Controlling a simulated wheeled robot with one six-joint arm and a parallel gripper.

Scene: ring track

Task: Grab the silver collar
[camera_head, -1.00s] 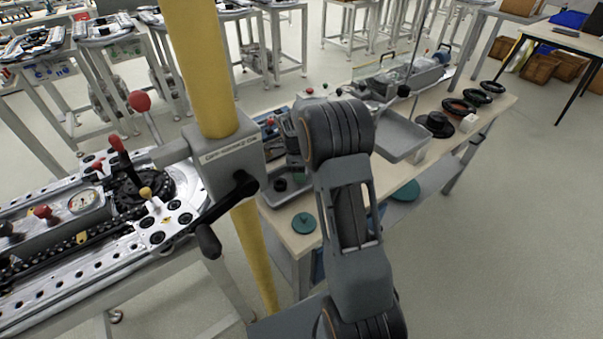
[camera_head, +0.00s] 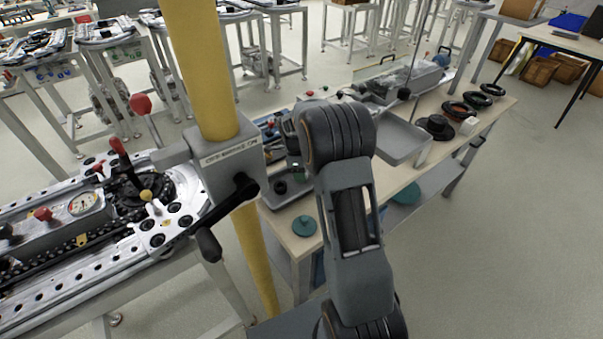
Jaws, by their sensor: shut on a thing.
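My arm (camera_head: 352,205) rises in the middle of the view, and its thick upper joint covers part of the workbench behind it. I cannot see my gripper's fingertips; they are hidden behind the arm or out of view. I cannot pick out a silver collar for certain, nor see what the jaws hold. A grey block (camera_head: 228,166) with printed text and a black lever (camera_head: 225,216) is fitted around the yellow pole (camera_head: 203,75), left of my arm.
The workbench (camera_head: 400,182) behind my arm carries a grey tray (camera_head: 402,137), a teal disc (camera_head: 304,225) and several black rings (camera_head: 478,99). A track machine (camera_head: 100,212) with red-knobbed levers stands left. Open floor (camera_head: 510,220) lies right.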

